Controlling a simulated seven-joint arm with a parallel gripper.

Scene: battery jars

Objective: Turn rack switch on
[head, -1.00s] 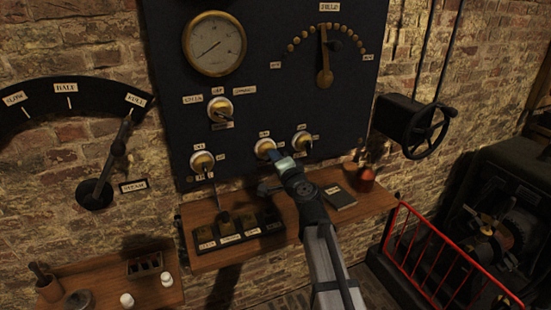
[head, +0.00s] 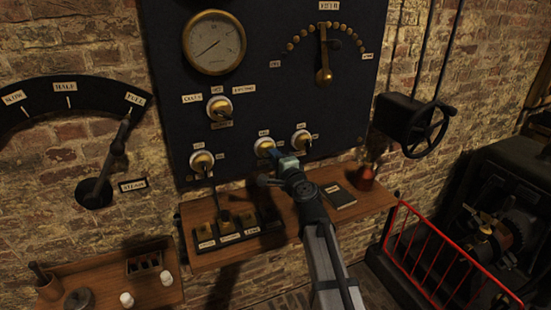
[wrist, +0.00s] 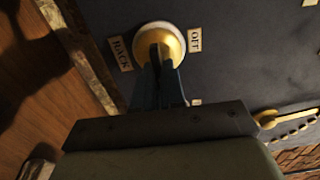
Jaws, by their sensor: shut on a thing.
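The rack switch (head: 264,146) is a round brass knob on a white base, low on the dark panel, the middle one of three in the head view. In the wrist view the rack switch (wrist: 160,38) has a RACK label (wrist: 120,53) on its left and an OFF label (wrist: 195,40) on its right. Another label beside the fingers is mostly hidden. My gripper (head: 273,153) is shut on the knob, its blue fingers also showing in the wrist view (wrist: 160,68). The fingers cover the knob's grip, so its exact setting cannot be read.
Similar brass switches stand to the left (head: 202,161) and right (head: 301,140). A wooden shelf (head: 380,198) below the panel holds a dark book (head: 339,195) and a red bottle (head: 366,178). A red railing (head: 450,255) stands at the lower right.

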